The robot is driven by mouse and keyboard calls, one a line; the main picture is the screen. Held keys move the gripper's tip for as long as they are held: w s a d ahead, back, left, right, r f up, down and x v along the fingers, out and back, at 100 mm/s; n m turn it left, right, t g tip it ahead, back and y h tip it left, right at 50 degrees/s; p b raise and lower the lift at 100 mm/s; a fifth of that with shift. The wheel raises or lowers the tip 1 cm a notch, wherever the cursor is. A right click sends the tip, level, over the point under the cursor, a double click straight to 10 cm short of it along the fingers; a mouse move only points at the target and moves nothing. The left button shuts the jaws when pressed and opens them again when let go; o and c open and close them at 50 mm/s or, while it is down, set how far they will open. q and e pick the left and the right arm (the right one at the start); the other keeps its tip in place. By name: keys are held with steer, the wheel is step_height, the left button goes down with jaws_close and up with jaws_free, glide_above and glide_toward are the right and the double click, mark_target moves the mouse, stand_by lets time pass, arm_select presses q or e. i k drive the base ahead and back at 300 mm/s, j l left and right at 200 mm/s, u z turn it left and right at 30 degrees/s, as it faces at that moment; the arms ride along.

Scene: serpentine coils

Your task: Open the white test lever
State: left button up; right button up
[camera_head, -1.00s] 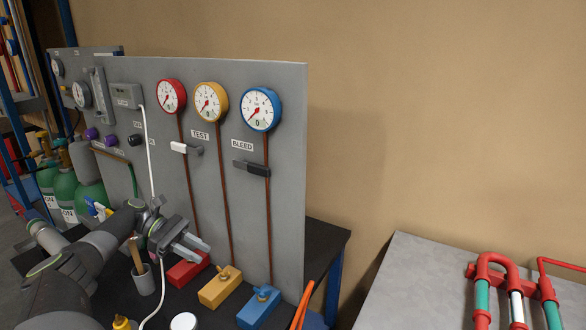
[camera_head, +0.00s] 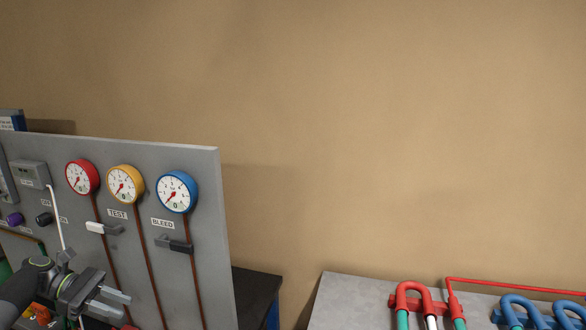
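The white test lever (camera_head: 96,228) is on the grey panel (camera_head: 212,240) at the left, under the TEST label (camera_head: 117,214). It points left, roughly level, from a grey valve body. My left gripper (camera_head: 120,301) is below the lever, in front of the panel and apart from it. Its two fingers point right with a gap between them, and nothing shows in the gap. My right gripper is not in view.
A dark bleed lever (camera_head: 174,244) sits right of the test lever, under the BLEED label. Red (camera_head: 82,177), yellow (camera_head: 125,184) and blue (camera_head: 177,191) gauges are above.

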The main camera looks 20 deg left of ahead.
mark_target(92, 226)
steer(key=k, duration=1)
